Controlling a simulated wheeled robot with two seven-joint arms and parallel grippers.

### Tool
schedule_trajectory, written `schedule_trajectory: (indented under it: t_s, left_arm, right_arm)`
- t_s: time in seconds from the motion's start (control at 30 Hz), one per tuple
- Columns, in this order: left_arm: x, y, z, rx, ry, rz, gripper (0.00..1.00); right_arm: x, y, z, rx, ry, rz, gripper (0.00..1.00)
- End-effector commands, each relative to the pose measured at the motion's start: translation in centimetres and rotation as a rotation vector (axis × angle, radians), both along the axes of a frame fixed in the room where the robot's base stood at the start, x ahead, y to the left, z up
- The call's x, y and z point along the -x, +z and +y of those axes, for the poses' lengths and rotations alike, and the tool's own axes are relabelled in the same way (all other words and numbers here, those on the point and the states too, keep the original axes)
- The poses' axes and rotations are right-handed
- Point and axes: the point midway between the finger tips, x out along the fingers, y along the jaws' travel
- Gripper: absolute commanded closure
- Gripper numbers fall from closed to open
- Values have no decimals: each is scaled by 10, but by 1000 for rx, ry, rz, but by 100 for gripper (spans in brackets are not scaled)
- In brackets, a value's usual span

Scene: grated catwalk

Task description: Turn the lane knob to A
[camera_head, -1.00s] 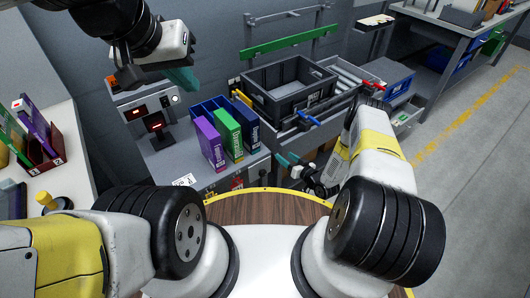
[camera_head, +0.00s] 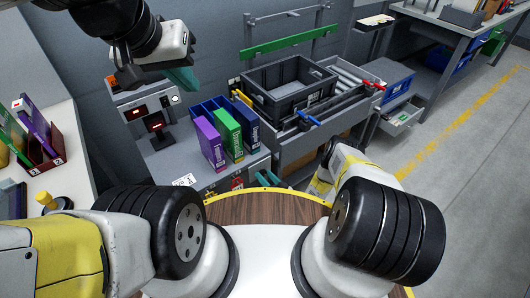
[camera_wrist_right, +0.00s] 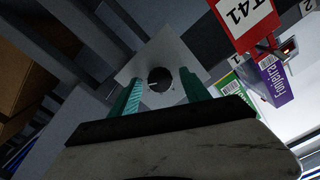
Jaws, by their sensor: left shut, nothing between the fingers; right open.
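The lane knob (camera_wrist_right: 160,80) shows in the right wrist view as a round black knob on a pale square plate (camera_wrist_right: 185,62). Its markings and pointer are too small and dark to read. My right gripper (camera_wrist_right: 160,88) has its teal fingers open, one on each side of the knob in the picture; I cannot tell whether they touch it. In the head view only teal bits of the right gripper (camera_head: 274,180) show low at the bench front, and the knob is not visible there. My left gripper (camera_head: 182,78) is shut and empty, above the small display unit at the upper left.
A red-and-white card (camera_wrist_right: 243,20) marked T41 hangs near the right gripper. Purple (camera_head: 210,143), green (camera_head: 228,133) and blue boxes stand on the bench beside a black crate (camera_head: 290,90). A drawer (camera_head: 402,117) stands open at right. Floor is clear at far right.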

Motion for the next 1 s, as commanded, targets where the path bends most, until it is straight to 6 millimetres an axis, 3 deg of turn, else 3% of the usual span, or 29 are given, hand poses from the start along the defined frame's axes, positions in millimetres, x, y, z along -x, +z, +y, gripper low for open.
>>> schedule_trajectory:
  t_s: [0.3, 0.6, 1.0]
  left_arm:
    - [0, 0, 0, 0, 0, 0, 100]
    - [0, 0, 0, 0, 0, 0, 100]
    - [0, 0, 0, 0, 0, 0, 100]
  right_arm:
    - [-3, 0, 2, 0, 0, 0, 45]
    - [-3, 0, 2, 0, -1, 0, 100]
    - [-3, 0, 2, 60, 0, -42, 100]
